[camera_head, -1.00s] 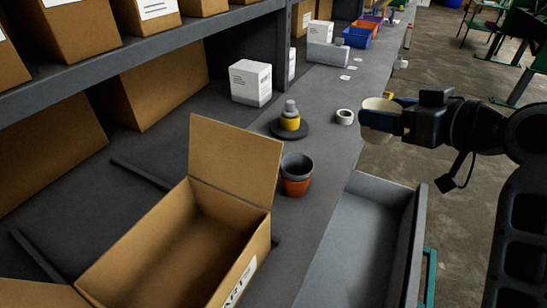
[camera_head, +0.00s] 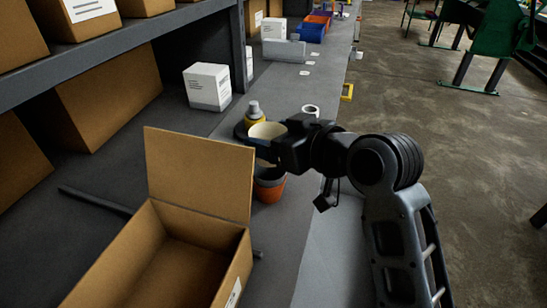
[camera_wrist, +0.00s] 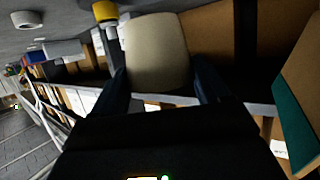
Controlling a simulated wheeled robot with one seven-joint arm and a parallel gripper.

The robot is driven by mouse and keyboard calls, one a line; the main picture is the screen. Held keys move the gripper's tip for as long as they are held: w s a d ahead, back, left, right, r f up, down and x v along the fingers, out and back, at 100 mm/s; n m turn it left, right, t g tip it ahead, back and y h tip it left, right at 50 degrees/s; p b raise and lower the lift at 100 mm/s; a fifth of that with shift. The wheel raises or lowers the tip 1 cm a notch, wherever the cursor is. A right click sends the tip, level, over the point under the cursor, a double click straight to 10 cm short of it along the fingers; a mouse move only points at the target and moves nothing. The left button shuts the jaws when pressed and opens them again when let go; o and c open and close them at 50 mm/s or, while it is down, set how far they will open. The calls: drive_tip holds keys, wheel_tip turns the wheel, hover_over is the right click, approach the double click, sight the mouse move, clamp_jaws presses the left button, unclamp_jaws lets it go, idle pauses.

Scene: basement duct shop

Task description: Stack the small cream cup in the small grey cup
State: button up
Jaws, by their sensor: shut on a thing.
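My gripper (camera_head: 270,148) is shut on the small cream cup (camera_head: 266,131), which is upright with its opening up. In the wrist view the cream cup (camera_wrist: 157,50) sits between my two dark fingers (camera_wrist: 163,92). The small grey cup (camera_head: 266,175) sits inside an orange-brown cup (camera_head: 270,191) on the grey counter. In the head view the cream cup appears just above this pair, apart from it. My gripper hides part of the grey cup's rim. I cannot tell the exact height gap.
An open cardboard box (camera_head: 198,178) with a raised flap stands left of the cups. A yellow-bodied bottle (camera_head: 254,114) stands behind the cream cup. A white roll (camera_head: 310,110) and a white box (camera_head: 207,86) are farther back.

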drive_tip(key=shift+f+b, duration=1.7)
drive_tip(key=shift+f, duration=0.35)
drive_tip(key=shift+f, duration=0.4)
drive_tip(key=shift+f+b, duration=0.2)
drive_tip(key=shift+b, duration=0.2)
drive_tip(key=o, duration=1)
